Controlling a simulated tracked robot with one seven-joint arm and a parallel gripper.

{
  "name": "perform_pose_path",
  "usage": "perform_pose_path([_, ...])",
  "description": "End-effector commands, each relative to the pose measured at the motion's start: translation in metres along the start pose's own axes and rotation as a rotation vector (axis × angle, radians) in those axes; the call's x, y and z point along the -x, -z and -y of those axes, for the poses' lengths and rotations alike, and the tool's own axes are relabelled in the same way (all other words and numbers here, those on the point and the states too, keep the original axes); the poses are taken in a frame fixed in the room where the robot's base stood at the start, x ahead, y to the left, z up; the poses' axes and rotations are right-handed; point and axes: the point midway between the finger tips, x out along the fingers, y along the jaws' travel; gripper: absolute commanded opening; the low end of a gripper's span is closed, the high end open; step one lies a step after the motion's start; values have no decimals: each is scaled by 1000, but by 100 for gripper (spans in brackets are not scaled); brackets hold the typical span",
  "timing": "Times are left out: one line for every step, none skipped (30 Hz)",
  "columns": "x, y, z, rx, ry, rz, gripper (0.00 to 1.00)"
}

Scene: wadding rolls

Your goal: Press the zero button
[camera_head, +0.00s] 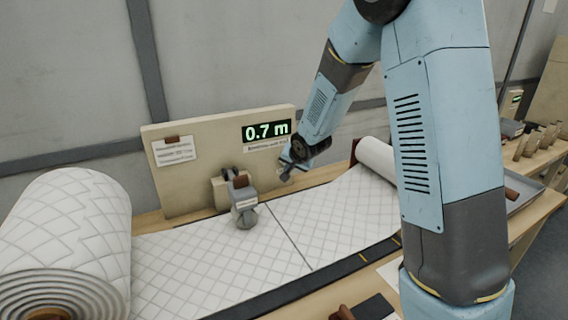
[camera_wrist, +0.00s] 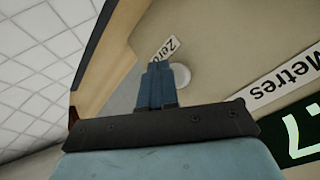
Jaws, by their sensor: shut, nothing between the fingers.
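The zero button (camera_wrist: 181,75) is a pale round disc on the beige panel, just right of my fingertips in the wrist view, and partly hidden behind them. A small "Zero" label (camera_wrist: 163,49) is beside it. My gripper (camera_wrist: 155,70) is shut and empty, its fingers pointing at the panel. I cannot tell whether the fingertips touch the button or panel. In the head view my gripper (camera_head: 287,174) is low at the right end of the panel (camera_head: 205,190), and the button cannot be made out there. The display (camera_head: 266,131) reads 0.7 m.
A grey measuring device with a wheel (camera_head: 243,203) stands on the quilted wadding (camera_head: 240,260) left of my gripper. A large wadding roll (camera_head: 65,235) is at left, a smaller roll (camera_head: 378,160) at right. A tray (camera_head: 525,193) is on the bench further right.

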Motion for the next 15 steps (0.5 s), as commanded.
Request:
perform_pose_path([-1,1,1,-1,0,0,0])
perform_pose_path([-2,2,1,-1,0,0,0])
perform_pose_path([-2,2,2,-1,0,0,0])
perform_pose_path([-3,3,3,-1,0,0,0])
perform_pose_path([-3,3,3,-1,0,0,0])
perform_pose_path([-4,3,4,-1,0,0,0])
perform_pose_path([-4,4,4,-1,0,0,0])
perform_pose_path([-4,4,4,-1,0,0,0])
perform_pose_path([-4,3,4,-1,0,0,0])
perform_pose_path([-4,3,4,-1,0,0,0])
perform_pose_path([-4,3,4,-1,0,0,0])
perform_pose_path([-4,3,4,-1,0,0,0])
perform_pose_path([-4,3,4,-1,0,0,0])
perform_pose_path([-4,3,4,-1,0,0,0])
perform_pose_path([-4,3,4,-1,0,0,0])
